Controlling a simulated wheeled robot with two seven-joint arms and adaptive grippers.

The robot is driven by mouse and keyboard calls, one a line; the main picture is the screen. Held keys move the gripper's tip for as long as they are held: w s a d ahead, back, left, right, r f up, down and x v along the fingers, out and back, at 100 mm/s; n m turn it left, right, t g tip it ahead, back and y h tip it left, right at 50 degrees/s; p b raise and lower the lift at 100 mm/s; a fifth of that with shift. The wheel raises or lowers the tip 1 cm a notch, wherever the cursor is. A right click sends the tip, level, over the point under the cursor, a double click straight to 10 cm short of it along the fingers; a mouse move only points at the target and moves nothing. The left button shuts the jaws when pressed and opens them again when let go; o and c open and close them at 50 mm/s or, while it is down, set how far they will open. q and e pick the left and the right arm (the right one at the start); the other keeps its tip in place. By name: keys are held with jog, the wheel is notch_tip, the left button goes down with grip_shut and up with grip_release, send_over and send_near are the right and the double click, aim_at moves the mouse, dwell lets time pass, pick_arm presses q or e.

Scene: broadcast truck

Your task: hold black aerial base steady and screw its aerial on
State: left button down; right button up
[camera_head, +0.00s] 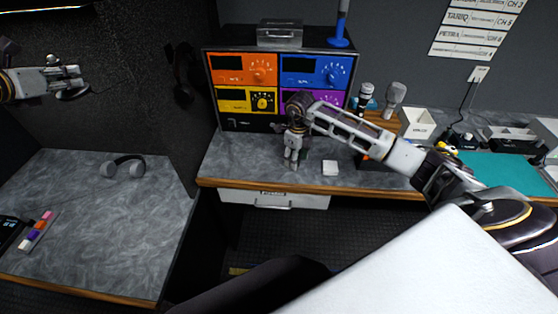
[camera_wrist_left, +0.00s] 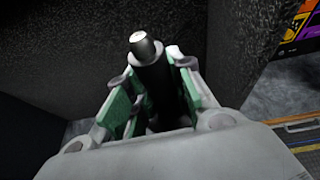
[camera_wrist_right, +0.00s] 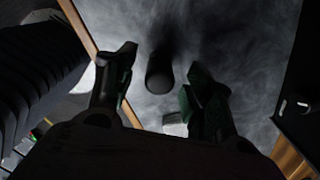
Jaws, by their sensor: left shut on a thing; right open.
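My left gripper (camera_head: 72,82) is at the upper left of the head view, raised beside the dark wall. In the left wrist view it (camera_wrist_left: 160,95) is shut on a black cylindrical piece with a pale metal tip, which looks like the black aerial base (camera_wrist_left: 157,82). My right gripper (camera_head: 292,158) points down over the back desk, in front of the coloured rack. In the right wrist view it (camera_wrist_right: 160,90) is open. A dark cylinder, probably the black aerial (camera_wrist_right: 160,72), shows between its fingertips, apart from both. The head view does not show this cylinder clearly.
The rack (camera_head: 270,85) with coloured panels stands behind my right gripper; a blue aerial (camera_head: 340,30) is on top. A small white block (camera_head: 330,168) lies on the desk beside the gripper. Headphones (camera_head: 122,166) rest on the left desk, which is mostly clear.

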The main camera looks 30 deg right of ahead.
jog(key=shift+f, duration=0.9)
jog(key=c, duration=1)
